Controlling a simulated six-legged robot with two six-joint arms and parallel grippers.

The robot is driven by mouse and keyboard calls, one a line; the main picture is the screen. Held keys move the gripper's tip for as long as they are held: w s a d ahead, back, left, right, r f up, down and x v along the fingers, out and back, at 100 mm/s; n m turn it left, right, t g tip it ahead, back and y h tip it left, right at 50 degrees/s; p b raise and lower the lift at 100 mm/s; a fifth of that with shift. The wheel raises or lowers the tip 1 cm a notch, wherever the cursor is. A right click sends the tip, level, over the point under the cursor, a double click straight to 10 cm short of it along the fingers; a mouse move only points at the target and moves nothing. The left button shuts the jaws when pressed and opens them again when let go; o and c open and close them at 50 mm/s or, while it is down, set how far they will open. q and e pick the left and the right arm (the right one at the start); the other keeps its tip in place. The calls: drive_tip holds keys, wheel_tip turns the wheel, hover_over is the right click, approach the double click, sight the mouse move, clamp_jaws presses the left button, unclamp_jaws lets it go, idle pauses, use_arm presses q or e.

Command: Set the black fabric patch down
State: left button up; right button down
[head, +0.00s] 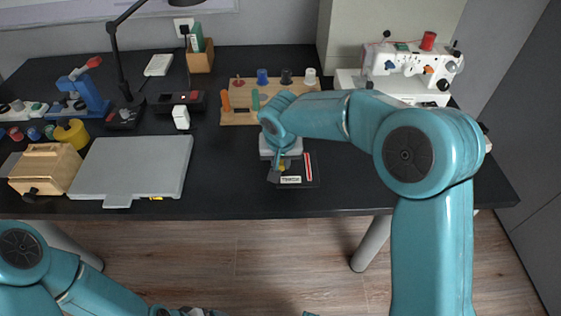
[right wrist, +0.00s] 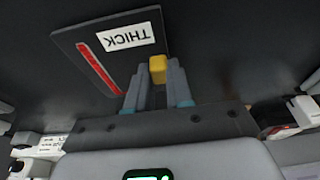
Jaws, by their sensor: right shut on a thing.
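The black fabric patch (head: 313,180) is a dark square with a red stripe and a white label reading THICK. It is at the front part of the black desk in the head view, and large in the right wrist view (right wrist: 75,45). My right gripper (head: 277,174) points down at its left side, shut on a small yellow tab (right wrist: 158,66) at the patch's edge. The patch looks flat and level; I cannot tell whether it touches the desk. My left arm shows at the bottom left; its gripper's fingers are out of view.
A grey flat board (head: 130,165) and a wooden box (head: 45,168) lie to the left. A wooden rack (head: 240,115) with spools stands behind, and a white sewing machine (head: 410,70) at the back right. The black desk (head: 345,190) is clear right of the patch.

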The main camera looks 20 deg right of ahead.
drive_tip(key=shift+w+f, duration=0.1)
drive_tip(key=shift+f, duration=0.1)
drive_tip(key=shift+r, duration=0.1)
drive_tip(key=c, duration=1)
unclamp_jaws()
drive_tip(key=shift+r, duration=0.2)
drive_tip(key=p+v, duration=0.1)
drive_tip(key=v, duration=1)
drive_tip(key=shift+s+r, duration=0.25)
drive_tip(key=shift+r, duration=0.05)
